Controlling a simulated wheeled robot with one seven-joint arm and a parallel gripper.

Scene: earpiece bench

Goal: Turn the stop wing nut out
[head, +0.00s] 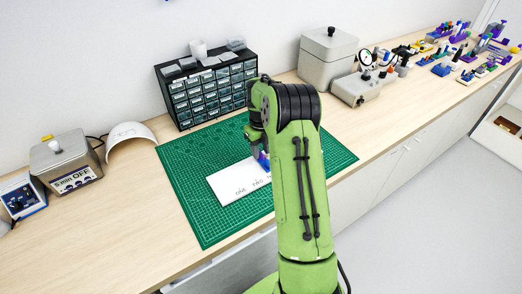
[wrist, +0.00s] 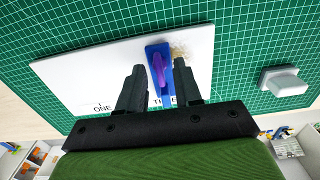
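In the wrist view, a purple, elongated piece that looks like the stop wing nut (wrist: 159,73) sits on a blue block (wrist: 152,50). The block is on a white card (wrist: 85,79) with printed words; "ONE" is readable and another word is partly covered. My gripper (wrist: 159,67) is open, one black finger on each side of the blue block and purple piece, with a visible gap at the left finger. I cannot tell whether the right finger touches. In the head view, my arm hides most of the block; a bit of blue and purple (head: 263,160) shows beside it.
The card lies on a green cutting mat (head: 205,222). A small pale block (wrist: 284,82) stands on the mat to the right in the wrist view. A drawer cabinet (head: 208,94) is behind; a grey box (head: 66,163) marked "5 min OFF" stands left. The mat's front left is clear.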

